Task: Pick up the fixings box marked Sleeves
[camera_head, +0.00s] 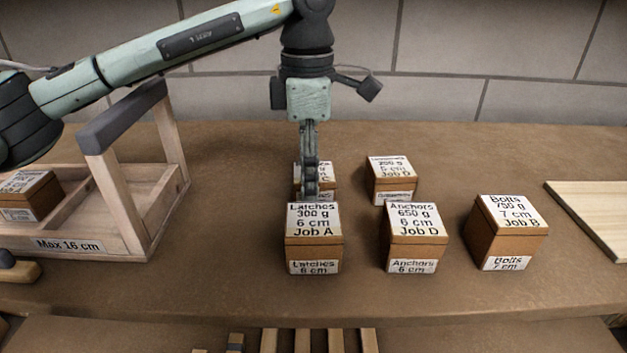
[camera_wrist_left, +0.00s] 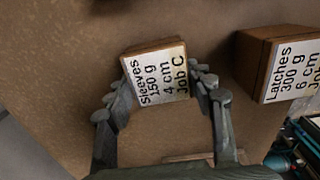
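The Sleeves box (camera_wrist_left: 157,76) is a small brown box with a white top label reading 150 g, 4 cm, Job C. In the head view the box (camera_head: 326,180) stands behind the Latches box (camera_head: 314,238), partly hidden by my left gripper (camera_head: 311,192). In the left wrist view my left gripper (camera_wrist_left: 160,80) has one finger on each side of the Sleeves box, and both fingers appear to touch it. Whether the box is clear of the bench cannot be told. My right gripper is not in view.
The Latches box also shows in the left wrist view (camera_wrist_left: 285,65). An Anchors box (camera_head: 415,240), a Bolts box (camera_head: 505,235) and another Job D box (camera_head: 390,180) stand to the right. A wooden carrier (camera_head: 140,243) marked Max 16 cm stands left. A pale board (camera_head: 600,215) lies far right.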

